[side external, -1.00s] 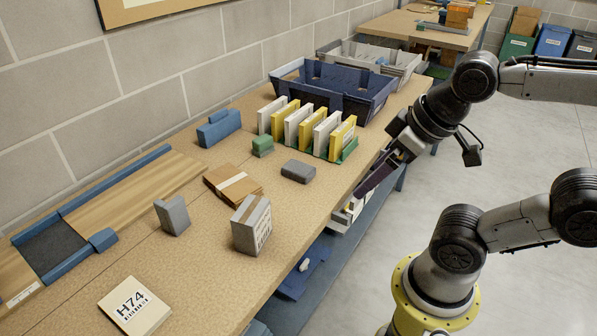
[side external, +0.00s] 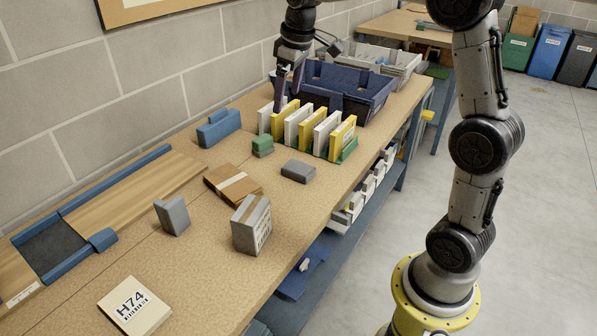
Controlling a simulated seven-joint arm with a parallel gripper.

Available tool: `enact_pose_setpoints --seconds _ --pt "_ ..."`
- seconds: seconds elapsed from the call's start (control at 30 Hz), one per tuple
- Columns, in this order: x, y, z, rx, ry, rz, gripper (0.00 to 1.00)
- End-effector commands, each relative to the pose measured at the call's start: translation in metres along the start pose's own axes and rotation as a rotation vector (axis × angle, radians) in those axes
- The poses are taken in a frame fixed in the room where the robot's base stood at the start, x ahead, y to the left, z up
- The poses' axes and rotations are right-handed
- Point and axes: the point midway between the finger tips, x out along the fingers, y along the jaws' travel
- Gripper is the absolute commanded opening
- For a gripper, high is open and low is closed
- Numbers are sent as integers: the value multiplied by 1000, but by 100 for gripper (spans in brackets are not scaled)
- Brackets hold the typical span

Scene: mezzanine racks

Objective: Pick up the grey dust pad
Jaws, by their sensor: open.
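A dark grey flat block (side external: 298,171), which looks like the grey dust pad, lies on the bench in front of the rack of cards. A second grey block (side external: 173,215) stands upright farther left, so I cannot be fully sure which one is the pad. My gripper (side external: 283,100) points down at the back of the bench, over the left end of the card row. It is open, with nothing seen between its fingers. It is apart from both grey blocks.
White and yellow cards (side external: 326,131) stand upright in a green rack beside a dark blue crate (side external: 345,88). A green block (side external: 263,146), a brown package (side external: 232,184), a grey-white box (side external: 251,225) and a blue block (side external: 219,128) stand nearby.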

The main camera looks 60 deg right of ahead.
Motion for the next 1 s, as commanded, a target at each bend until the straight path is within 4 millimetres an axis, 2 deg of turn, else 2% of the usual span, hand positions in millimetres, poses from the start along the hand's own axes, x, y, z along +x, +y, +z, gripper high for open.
enact_pose_setpoints --seconds 0.03,0.1,0.2,0.33,0.4,0.57,0.8,1.0 --pt "24 18 -6 18 -36 -10 100" --pt "54 38 -11 41 -76 -22 100" --pt "94 62 -10 81 -129 -41 100" --pt "137 82 1 124 -189 -66 100" --pt "152 86 10 139 -218 -80 100" --pt "169 92 20 158 -237 -88 100" --pt "210 86 30 157 -240 -90 100" --pt "238 84 36 157 -237 -88 100"
